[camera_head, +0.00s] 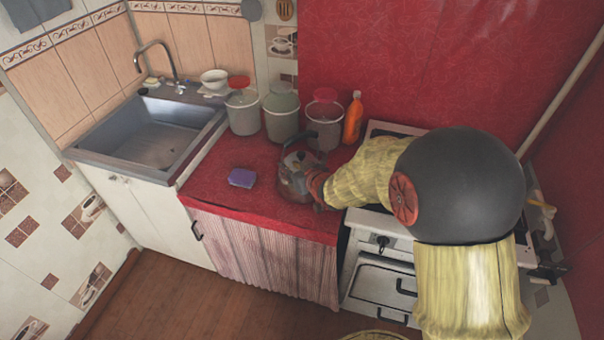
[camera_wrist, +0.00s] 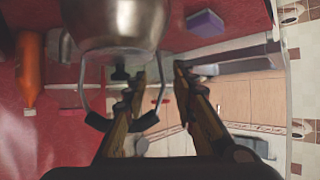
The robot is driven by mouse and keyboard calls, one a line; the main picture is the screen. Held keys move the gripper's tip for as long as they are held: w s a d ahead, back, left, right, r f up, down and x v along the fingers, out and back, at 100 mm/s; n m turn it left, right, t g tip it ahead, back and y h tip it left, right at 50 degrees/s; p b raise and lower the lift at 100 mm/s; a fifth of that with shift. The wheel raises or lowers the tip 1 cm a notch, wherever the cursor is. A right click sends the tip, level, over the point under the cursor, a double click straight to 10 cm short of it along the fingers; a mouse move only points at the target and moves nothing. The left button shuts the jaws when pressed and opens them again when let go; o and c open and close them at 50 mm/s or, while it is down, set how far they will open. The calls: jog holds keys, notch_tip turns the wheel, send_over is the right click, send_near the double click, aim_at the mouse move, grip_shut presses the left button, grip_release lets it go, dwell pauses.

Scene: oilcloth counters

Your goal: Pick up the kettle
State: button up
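The kettle (camera_head: 296,176) is metallic with a dark arched handle and stands on the red counter, left of the stove, in the head view. My gripper (camera_head: 318,188) is at the kettle's right side there, and my arm hides part of that side. In the wrist view the kettle (camera_wrist: 115,25) shows upside down at the top, with its wire handle and black grip parts hanging below. My gripper (camera_wrist: 162,75) is open there. One side of the handle appears between its fingers; I cannot tell whether they touch it.
A purple sponge (camera_head: 242,178) lies left of the kettle. Lidded containers (camera_head: 282,112) and an orange bottle (camera_head: 353,118) stand behind it. A sink (camera_head: 155,135) is at left, and a white stove (camera_head: 380,268) at right. The counter's front left part is clear.

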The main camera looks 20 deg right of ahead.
jog(key=b+x, duration=0.1)
jog(key=x, duration=0.3)
jog(key=shift+w+r, duration=0.1)
jog(key=shift+r, duration=0.1)
jog(key=shift+c, duration=0.8)
grip_shut()
